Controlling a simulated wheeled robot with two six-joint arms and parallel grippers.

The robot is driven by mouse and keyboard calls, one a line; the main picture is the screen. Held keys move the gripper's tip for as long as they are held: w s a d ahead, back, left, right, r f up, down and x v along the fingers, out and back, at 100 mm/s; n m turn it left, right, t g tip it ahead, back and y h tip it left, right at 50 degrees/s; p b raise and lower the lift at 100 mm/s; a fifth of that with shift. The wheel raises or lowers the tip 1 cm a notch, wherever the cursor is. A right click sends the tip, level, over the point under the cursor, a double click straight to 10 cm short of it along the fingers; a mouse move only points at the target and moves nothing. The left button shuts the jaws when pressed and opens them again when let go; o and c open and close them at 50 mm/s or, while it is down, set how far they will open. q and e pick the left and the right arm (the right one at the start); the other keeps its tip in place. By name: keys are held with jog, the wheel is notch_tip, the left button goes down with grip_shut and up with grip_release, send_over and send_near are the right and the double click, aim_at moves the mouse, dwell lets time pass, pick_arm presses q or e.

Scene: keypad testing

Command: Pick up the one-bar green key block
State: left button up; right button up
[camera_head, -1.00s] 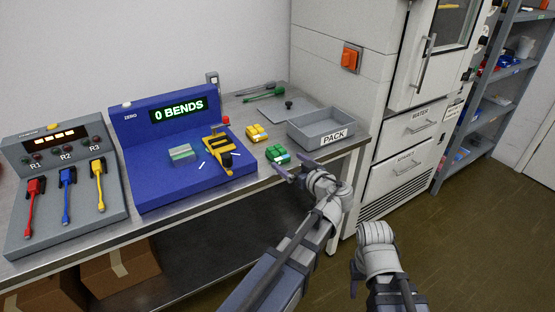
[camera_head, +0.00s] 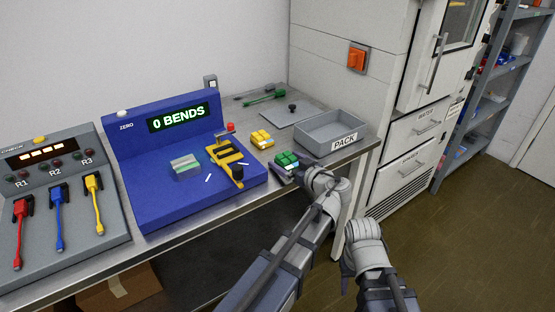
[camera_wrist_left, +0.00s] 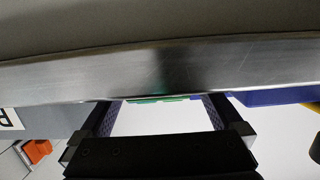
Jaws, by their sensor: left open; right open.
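A green key block (camera_head: 287,158) with a pale lower part sits on the steel bench near its front edge, right of the blue machine; its bar marking is too small to read. My left gripper (camera_head: 285,174) is open at the bench edge, just in front of the block, and partly overlaps it in the head view. In the left wrist view a thin green strip of the block (camera_wrist_left: 158,99) shows beyond the bench edge, between the open fingers (camera_wrist_left: 160,122). My right gripper (camera_head: 347,270) is open and empty, low in front of the bench.
A yellow key block (camera_head: 262,139) stands behind and left of the green one. The blue bend tester (camera_head: 150,205) is at left, the grey PACK tray (camera_head: 318,146) at right. The steel bench edge (camera_wrist_left: 160,70) crosses the wrist view. A flat grey plate (camera_head: 290,113) lies behind.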

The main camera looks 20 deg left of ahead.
aim_at(288, 158)
pick_arm(q)
jog(key=shift+d+r, duration=0.1)
jog(key=shift+d, duration=0.1)
jog(key=shift+s, duration=0.1)
jog(key=shift+c, duration=0.6)
jog(key=c, duration=1.3)
jog(key=shift+o, duration=0.2)
jog(key=shift+r, duration=0.1)
notch_tip(288, 158, up, 10)
jog(key=p, duration=1)
